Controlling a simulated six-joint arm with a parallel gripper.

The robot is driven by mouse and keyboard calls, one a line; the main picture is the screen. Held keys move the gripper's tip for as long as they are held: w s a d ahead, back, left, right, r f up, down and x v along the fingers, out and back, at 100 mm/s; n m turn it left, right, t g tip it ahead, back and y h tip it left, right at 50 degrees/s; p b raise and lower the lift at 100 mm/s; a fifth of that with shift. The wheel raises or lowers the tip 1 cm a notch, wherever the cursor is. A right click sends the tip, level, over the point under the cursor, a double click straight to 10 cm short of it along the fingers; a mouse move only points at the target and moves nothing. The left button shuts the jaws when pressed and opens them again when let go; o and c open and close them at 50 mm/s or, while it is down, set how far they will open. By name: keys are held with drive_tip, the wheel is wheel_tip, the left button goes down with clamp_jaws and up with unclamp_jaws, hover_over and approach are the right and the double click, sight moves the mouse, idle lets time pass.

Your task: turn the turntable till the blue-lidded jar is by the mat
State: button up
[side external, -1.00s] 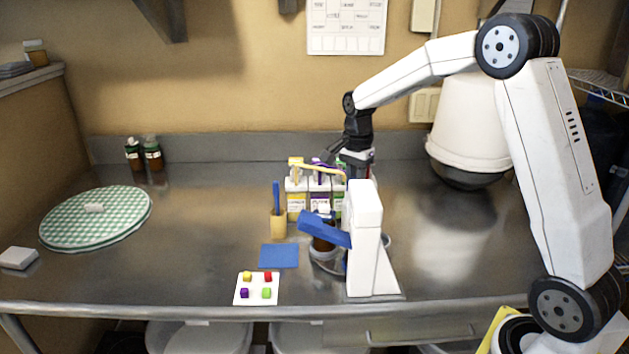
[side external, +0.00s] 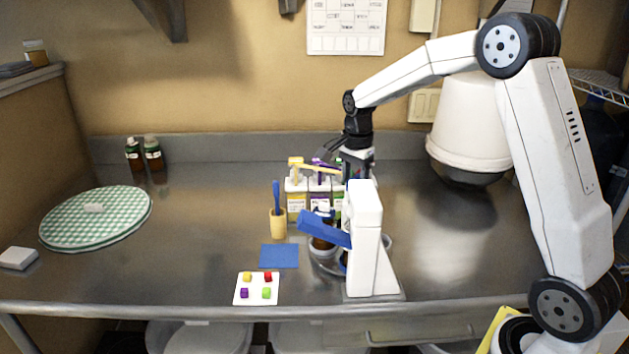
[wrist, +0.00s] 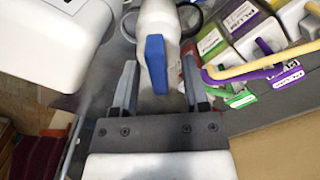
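A dark brown jar (side external: 322,238) with a blue top sits on the front left of the grey turntable (side external: 326,264), just right of the blue mat (side external: 279,256). The white stand (side external: 366,245) with a tilted blue arm (side external: 325,229) hides much of the turntable and part of the jar. My gripper (side external: 357,172) points down behind the white stand, its fingertips hidden there. In the wrist view my gripper (wrist: 158,65) has its fingers apart. A blue piece (wrist: 156,62) shows between them with gaps on both sides; I cannot tell if anything touches.
Yellow, purple and green cartons (side external: 318,190) stand behind the turntable. A cup with a blue tool (side external: 278,222) stands left of them. A white card (side external: 257,289) with coloured cubes lies in front. A green checked round mat (side external: 97,217) lies far left. The middle left counter is clear.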

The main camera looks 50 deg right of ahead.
idle(0.3)
drive_tip(key=shift+r, duration=3.85)
